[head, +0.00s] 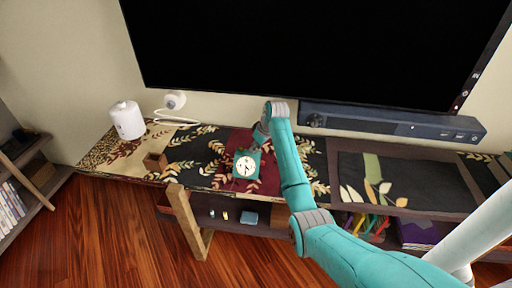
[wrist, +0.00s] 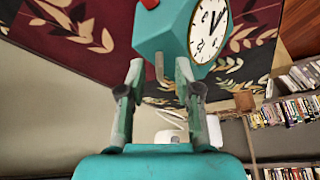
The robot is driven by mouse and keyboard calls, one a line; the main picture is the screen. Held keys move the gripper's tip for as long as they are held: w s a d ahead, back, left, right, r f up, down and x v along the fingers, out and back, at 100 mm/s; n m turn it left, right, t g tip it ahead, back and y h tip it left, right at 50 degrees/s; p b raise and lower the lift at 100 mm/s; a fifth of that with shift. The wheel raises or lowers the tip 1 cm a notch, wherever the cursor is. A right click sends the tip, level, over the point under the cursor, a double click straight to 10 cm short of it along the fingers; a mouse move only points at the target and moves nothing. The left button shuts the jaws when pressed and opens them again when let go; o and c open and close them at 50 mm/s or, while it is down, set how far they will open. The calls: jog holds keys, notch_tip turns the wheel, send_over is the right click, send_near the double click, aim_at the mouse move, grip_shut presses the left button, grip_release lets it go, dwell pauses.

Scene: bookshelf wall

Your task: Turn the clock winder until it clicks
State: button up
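The clock (head: 246,165) is a small teal cube with a white dial, standing on the patterned cabinet top in the head view. In the wrist view the clock (wrist: 165,28) is close ahead, its dial turned to the right and a red part on it at the upper edge. A thin grey pin, seemingly the winder (wrist: 159,67), sticks out of its near side. My gripper (wrist: 159,72) is open, with one finger on each side of the pin and a gap to both. In the head view my gripper (head: 262,134) is at the clock's far side, partly hidden by my arm.
A large black television (head: 310,45) and a dark soundbar (head: 390,122) are behind. A white canister (head: 127,120), a white round device (head: 175,100) and a small brown box (head: 155,161) stand to the left. Bookshelves (head: 20,190) are at the far left.

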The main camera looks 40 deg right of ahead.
grip_shut()
